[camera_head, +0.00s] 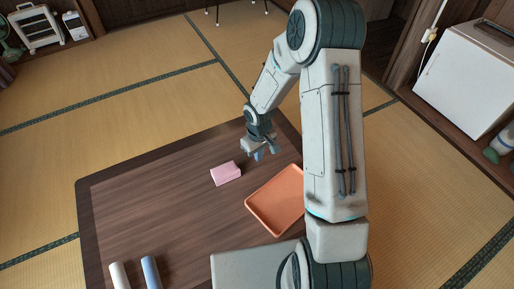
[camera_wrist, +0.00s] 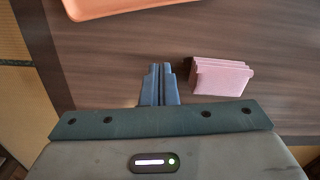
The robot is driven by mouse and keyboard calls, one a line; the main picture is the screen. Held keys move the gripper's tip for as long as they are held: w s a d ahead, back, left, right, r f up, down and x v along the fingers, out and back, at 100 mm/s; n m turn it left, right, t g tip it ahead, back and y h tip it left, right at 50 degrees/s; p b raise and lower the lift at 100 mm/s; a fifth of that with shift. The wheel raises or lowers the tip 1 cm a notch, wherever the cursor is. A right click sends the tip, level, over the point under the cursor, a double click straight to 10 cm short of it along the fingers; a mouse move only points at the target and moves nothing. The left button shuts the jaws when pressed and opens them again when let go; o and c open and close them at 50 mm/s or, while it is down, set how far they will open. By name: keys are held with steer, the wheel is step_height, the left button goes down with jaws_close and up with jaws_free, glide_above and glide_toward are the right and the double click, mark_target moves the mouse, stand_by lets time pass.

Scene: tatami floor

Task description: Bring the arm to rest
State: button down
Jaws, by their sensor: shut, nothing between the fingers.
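My gripper (camera_head: 265,154) is above the dark wooden table (camera_head: 140,205), near its far right part. Its fingers are together and empty, as they also show in the wrist view (camera_wrist: 159,78). A pink block-like object (camera_head: 226,173) sits on the table just left of the gripper in the head view. In the wrist view the pink object (camera_wrist: 222,77) is to the right of the fingertips, apart from them. My arm is bent, with its upper part reaching high in the head view.
An orange tray (camera_head: 272,221) lies on the table, partly hidden by my arm; its edge shows in the wrist view (camera_wrist: 100,8). A white cylinder (camera_head: 119,276) and a blue one (camera_head: 151,272) are at the near left. Tatami floor surrounds the table. A white cabinet (camera_head: 465,80) stands right.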

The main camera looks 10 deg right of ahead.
steer(key=shift+r, duration=0.1)
steer(key=s+d+r+m+t+h+p, duration=0.1)
steer(key=s+d+r+p, duration=0.15)
steer(key=r+p, duration=0.9)
steer(key=s+d+r+m+p, duration=0.2)
steer(key=s+r+p, duration=0.15)
steer(key=r, duration=1.75)
steer(key=s+r+m+p, duration=0.1)
steer(key=s+r+p, duration=0.3)
steer(key=r, duration=0.4)
steer(key=s+r+m+t+p, duration=0.1)
steer(key=s+r+p, duration=0.4)
steer(key=r, duration=0.3)
steer(key=s+r+y+p, duration=0.1)
steer(key=s+r+p, duration=0.3)
steer(key=r, duration=0.4)
steer(key=shift+s+m+t, duration=0.3)
steer(key=shift+m+t, duration=0.1)
